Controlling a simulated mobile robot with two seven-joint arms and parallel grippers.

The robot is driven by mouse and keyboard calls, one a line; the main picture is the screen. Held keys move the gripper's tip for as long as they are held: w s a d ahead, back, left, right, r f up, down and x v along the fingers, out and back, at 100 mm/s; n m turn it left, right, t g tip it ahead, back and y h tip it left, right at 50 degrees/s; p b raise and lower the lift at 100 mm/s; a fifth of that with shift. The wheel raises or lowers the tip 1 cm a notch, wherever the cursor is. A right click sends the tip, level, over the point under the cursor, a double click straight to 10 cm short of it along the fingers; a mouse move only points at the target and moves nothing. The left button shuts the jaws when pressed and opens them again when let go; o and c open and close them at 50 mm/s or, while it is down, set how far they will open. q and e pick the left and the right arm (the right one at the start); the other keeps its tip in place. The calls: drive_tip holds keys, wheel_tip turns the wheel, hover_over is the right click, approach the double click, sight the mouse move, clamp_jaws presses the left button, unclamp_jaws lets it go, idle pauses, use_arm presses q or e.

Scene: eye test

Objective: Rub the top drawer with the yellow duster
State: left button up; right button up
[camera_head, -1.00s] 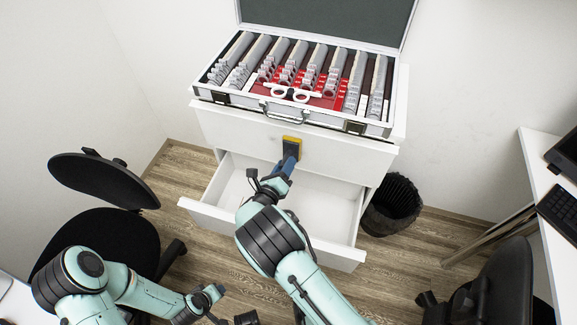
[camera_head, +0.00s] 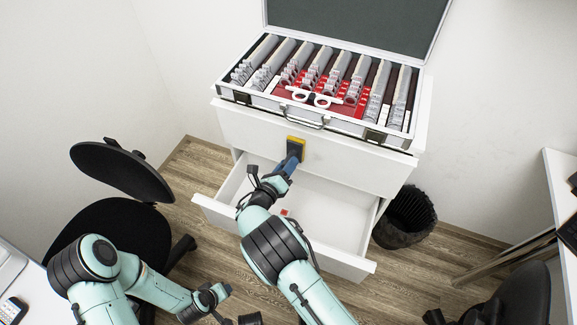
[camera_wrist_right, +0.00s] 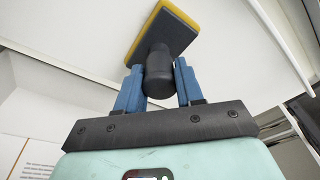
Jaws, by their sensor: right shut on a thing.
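The duster (camera_head: 296,146), a dark pad with a yellow edge, is at the white front of the top drawer (camera_head: 252,131), left of its middle. It looks pressed against the front, but I cannot be sure of contact. In the right wrist view the pad (camera_wrist_right: 166,27) is tilted, its yellow side towards the white panel (camera_wrist_right: 75,30). My right gripper (camera_head: 288,164) is shut on the duster's black knob (camera_wrist_right: 158,76), between blue fingers. The top drawer is closed. My left gripper (camera_head: 232,308) is low in the head view, partly cut off, away from the cabinet; its jaws are unclear.
A lower drawer (camera_head: 345,262) stands open below, with a small red item (camera_head: 286,212) inside. An open lens case (camera_head: 262,102) sits on the cabinet. A black bin (camera_head: 405,219) is at right, black chairs (camera_head: 122,168) (camera_head: 518,297) at both sides.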

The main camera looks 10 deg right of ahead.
drive_tip(key=shift+r, duration=0.15)
drive_tip(key=shift+s+d+f+p+v, duration=0.1)
drive_tip(key=shift+p+v, duration=0.25)
drive_tip(key=shift+v, duration=0.6)
drive_tip(key=shift+s+d+f+p+v, duration=0.1)
drive_tip(key=shift+p+v, duration=0.25)
drive_tip(key=shift+v, duration=0.65)
drive_tip(key=shift+s+d+f+p+v, duration=0.1)
drive_tip(key=shift+p+v, duration=0.25)
drive_tip(key=shift+v, duration=0.6)
drive_tip(key=shift+f, duration=0.15)
drive_tip(key=p+v, duration=0.1)
drive_tip(key=v, duration=0.2)
drive_tip(key=shift+d+f, duration=0.1)
drive_tip(key=shift+f, duration=0.05)
